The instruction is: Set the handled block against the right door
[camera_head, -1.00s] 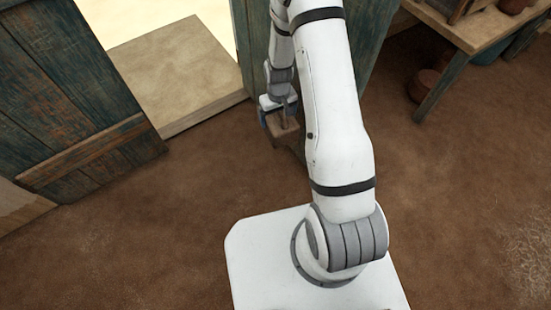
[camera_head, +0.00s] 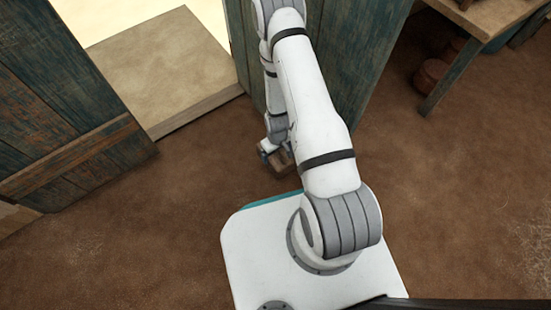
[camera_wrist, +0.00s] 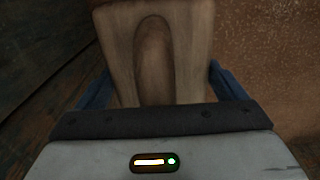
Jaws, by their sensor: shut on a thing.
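The handled block (camera_head: 284,166) is brown wood and shows low beside the right door in the head view, partly hidden by my arm. In the wrist view the block (camera_wrist: 190,35) fills the top middle, with its rounded handle (camera_wrist: 153,60) facing the camera. My gripper (camera_head: 273,154) is shut on it, with blue fingers on either side in the wrist view. The right door (camera_head: 348,60) is blue-green planks, standing behind my arm. Dark planks (camera_wrist: 40,45), likely this door, lie left of the block. Whether block and door touch, or block and floor, I cannot tell.
The other door (camera_head: 60,95) stands open at the left, with a pale doorway step (camera_head: 165,75) between. A wooden table (camera_head: 485,22) and round brown pots (camera_head: 430,75) are at the upper right. Brown earth floor (camera_head: 450,190) is clear at the right.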

